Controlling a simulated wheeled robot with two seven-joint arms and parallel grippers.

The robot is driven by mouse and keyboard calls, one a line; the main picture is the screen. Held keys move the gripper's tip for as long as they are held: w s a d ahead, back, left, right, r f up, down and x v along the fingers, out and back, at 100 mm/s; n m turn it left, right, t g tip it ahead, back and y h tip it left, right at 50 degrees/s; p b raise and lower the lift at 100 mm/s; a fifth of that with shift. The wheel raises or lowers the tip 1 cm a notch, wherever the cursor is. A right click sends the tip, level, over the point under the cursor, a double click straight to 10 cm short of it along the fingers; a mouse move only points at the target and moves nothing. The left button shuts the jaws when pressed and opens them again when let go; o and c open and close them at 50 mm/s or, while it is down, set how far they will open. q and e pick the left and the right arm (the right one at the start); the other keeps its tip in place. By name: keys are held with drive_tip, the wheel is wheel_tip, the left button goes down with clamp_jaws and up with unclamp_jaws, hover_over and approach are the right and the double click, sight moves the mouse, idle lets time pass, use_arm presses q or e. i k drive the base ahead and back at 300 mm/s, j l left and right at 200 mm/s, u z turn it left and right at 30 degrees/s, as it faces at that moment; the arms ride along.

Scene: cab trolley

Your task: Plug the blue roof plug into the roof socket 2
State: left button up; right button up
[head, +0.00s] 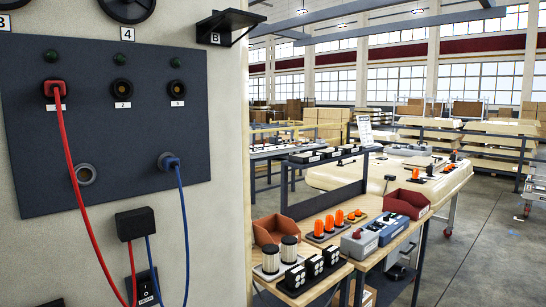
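The blue plug (168,161) sits at the lower right of the dark wall panel (120,195), seated in a round grey fitting. Its blue cable (185,225) hangs down in a loop to a black box. Socket 2 (122,87) is the middle one of the upper row, a dark round opening with nothing in it. The right socket (177,88) of that row is also empty. A red plug (55,88) is in the left socket, its red cable hanging down. Neither of my grippers is in view.
An empty grey ring fitting (85,174) is at the panel's lower left. The black box (135,223) and a switch (145,288) are below the panel. A black bracket (228,27) juts out at upper right. A workbench (395,240) with parts stands to the right.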

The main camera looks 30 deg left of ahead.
sight(169, 164)
drive_tip(key=i+l+z, duration=0.25)
drive_tip(key=i, duration=0.4)
drive_tip(key=i+z, duration=0.25)
drive_tip(key=i, duration=0.45)
drive_tip(key=i+l+u, duration=0.1)
drive_tip(key=i+u, duration=0.35)
drive_tip(key=i+l+u, duration=0.2)
drive_tip(key=i+u, duration=0.4)
drive_tip(key=u, duration=0.25)
drive_tip(key=i+l+u, duration=0.1)
drive_tip(key=u, duration=0.25)
drive_tip(key=i+l+u, duration=0.1)
drive_tip(key=u, duration=0.3)
drive_tip(key=i+l+u, duration=0.1)
drive_tip(key=u, duration=0.3)
drive_tip(key=i+l+u, duration=0.15)
drive_tip(key=u, duration=0.2)
drive_tip(key=i+l+u, duration=0.1)
drive_tip(key=u, duration=0.25)
drive_tip(key=i+l+u, duration=0.1)
drive_tip(key=l+u, duration=0.25)
drive_tip(key=j, duration=0.05)
